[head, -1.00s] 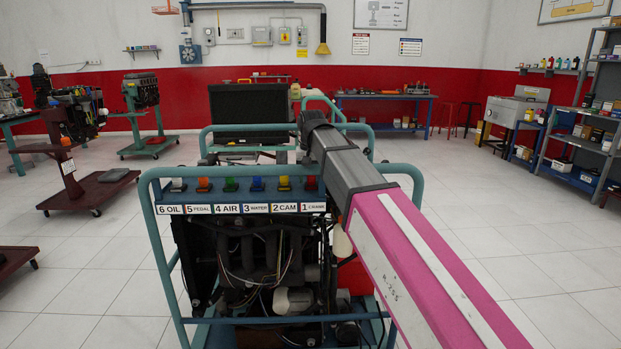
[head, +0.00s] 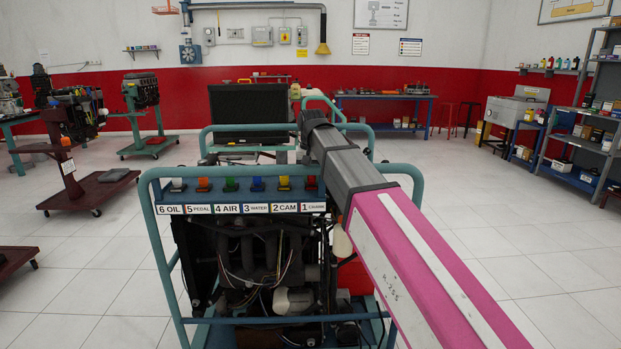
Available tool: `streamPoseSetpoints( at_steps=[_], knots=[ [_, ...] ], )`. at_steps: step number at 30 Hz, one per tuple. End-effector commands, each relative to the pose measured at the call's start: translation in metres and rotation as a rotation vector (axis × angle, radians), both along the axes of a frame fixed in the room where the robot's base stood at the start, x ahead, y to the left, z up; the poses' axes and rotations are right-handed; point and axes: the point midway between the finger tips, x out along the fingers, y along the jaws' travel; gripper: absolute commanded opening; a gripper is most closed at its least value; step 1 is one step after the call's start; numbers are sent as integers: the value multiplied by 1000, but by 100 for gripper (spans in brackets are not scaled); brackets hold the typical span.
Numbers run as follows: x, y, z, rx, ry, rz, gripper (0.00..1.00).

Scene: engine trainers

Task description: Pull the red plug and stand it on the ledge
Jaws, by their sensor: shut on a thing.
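A small red plug (head: 311,184) shows at the right end of a row of coloured plugs, above the label numbered 1, just left of my arm. It looks upright; I cannot tell whether anything touches it. My arm comes in from the lower right and covers the area right of the red plug. My gripper's fingers do not show; the arm hides them or they are too unclear to pick out.
Yellow (head: 284,184), blue (head: 257,184), green, orange and white plugs stand left of the red one. A teal tube frame (head: 147,195) surrounds the trainer. Another trainer with a dark panel (head: 249,115) stands behind. Tiled floor is open on both sides.

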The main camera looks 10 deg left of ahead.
Motion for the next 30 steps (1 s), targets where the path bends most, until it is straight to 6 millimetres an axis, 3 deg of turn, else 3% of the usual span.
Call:
streamPoseSetpoints(
  at_steps=[30],
  knots=[
    [0,0,35,0,0,0,0]
  ],
)
